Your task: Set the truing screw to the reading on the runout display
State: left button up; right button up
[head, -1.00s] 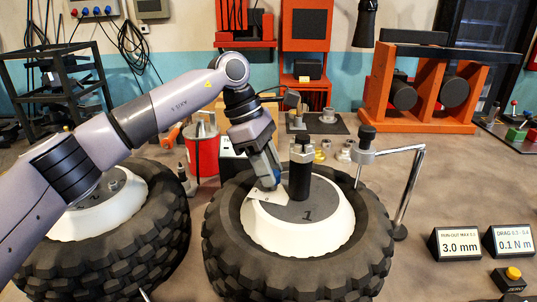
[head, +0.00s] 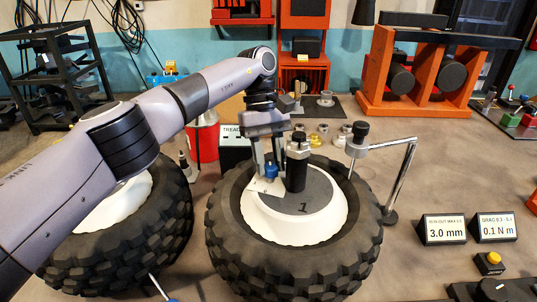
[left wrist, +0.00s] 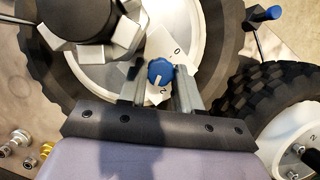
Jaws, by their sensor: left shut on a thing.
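The truing screw is a blue knob (head: 271,171) on a white dial plate (head: 262,187) at the left of wheel 1's hub. In the left wrist view the knob (left wrist: 161,72) has a white mark pointing down, near the plate's "2"; a "0" stands at the upper right, and other marks are hidden. My left gripper (head: 268,170) points down with its fingers on either side of the knob, shut on it. The runout display (head: 444,230) reads 3.0 mm. My right gripper is not in view.
Wheel 1's tyre (head: 290,265) surrounds the hub. A black post (head: 297,165) stands close right of the knob. A bent metal arm (head: 400,180) stands at the tyre's right. A drag display (head: 495,228) reads 0.1 N m, above a yellow button (head: 493,257). A second wheel (head: 150,240) lies left.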

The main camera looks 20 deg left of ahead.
pick_arm(q)
jog(key=shift+d+m+y, duration=0.1)
jog(key=shift+m+y, duration=0.3)
jog(key=shift+m, duration=0.5)
jog(key=o, duration=1)
jog(key=shift+o, duration=0.2)
jog(key=shift+d+r, duration=0.1)
jog(key=shift+r, duration=0.05)
